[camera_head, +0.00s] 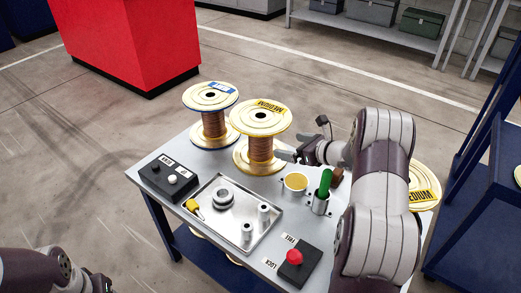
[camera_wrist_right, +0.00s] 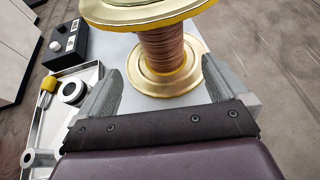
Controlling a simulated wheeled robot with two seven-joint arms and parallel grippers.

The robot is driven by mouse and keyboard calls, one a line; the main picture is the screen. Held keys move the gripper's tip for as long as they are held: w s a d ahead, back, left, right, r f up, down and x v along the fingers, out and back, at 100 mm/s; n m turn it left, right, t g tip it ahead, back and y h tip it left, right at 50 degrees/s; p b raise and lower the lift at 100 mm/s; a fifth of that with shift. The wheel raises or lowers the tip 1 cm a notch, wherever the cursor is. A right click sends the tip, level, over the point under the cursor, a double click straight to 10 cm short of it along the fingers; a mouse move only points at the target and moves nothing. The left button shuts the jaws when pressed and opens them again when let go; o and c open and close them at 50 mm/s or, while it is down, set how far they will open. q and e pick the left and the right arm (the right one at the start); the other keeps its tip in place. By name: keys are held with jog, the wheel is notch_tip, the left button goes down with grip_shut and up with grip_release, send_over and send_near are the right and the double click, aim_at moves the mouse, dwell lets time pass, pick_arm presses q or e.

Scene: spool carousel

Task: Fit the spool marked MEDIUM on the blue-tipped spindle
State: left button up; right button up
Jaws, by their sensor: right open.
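A spool marked MEDIUM (camera_head: 260,118), with copper-coloured winding and yellow-edged flanges, stands upright on the table. It also shows in the right wrist view (camera_wrist_right: 166,52). My right gripper (camera_head: 284,155) is open at its right side, its fingers pointing at the winding. In the wrist view the fingers (camera_wrist_right: 163,72) lie left and right of the spool's lower part; I cannot tell if they touch it. A second spool with a MEDIUM label (camera_head: 424,196) is partly hidden behind my right arm. My left gripper (camera_head: 95,284) is at the lower left, cut by the edge. I see no blue-tipped spindle.
A blue-labelled spool (camera_head: 212,108) stands left of the MEDIUM one. The table holds a black button box (camera_head: 168,180), a metal tray (camera_head: 222,228) with small parts, a green-handled item (camera_head: 325,183), a yellow-topped cup (camera_head: 295,182) and a red-button LOCK box (camera_head: 294,262).

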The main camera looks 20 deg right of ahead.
aim_at(271, 138)
jog(key=w+p, duration=0.1)
jog(key=p, duration=0.1)
jog(key=w+a+p, duration=0.1)
jog(key=p, duration=0.1)
jog(key=w+p, duration=0.1)
jog(key=p, duration=0.2)
jog(key=shift+w+a+f, duration=0.2)
jog(key=shift+w+f, duration=0.05)
jog(key=shift+w, duration=0.15)
jog(key=shift+w+a+f+b, duration=0.2)
jog(key=shift+w+f, duration=0.25)
jog(key=shift+w+a+f+b, duration=0.15)
jog(key=shift+w+f, duration=0.3)
jog(key=x, duration=0.6)
jog(key=shift+r, duration=0.1)
jog(key=shift+c, duration=0.7)
jog(key=c, duration=1.5)
jog(key=shift+w+r, duration=0.15)
jog(key=shift+r, duration=0.25)
jog(key=shift+c, duration=1)
jog(key=shift+d+f, duration=0.1)
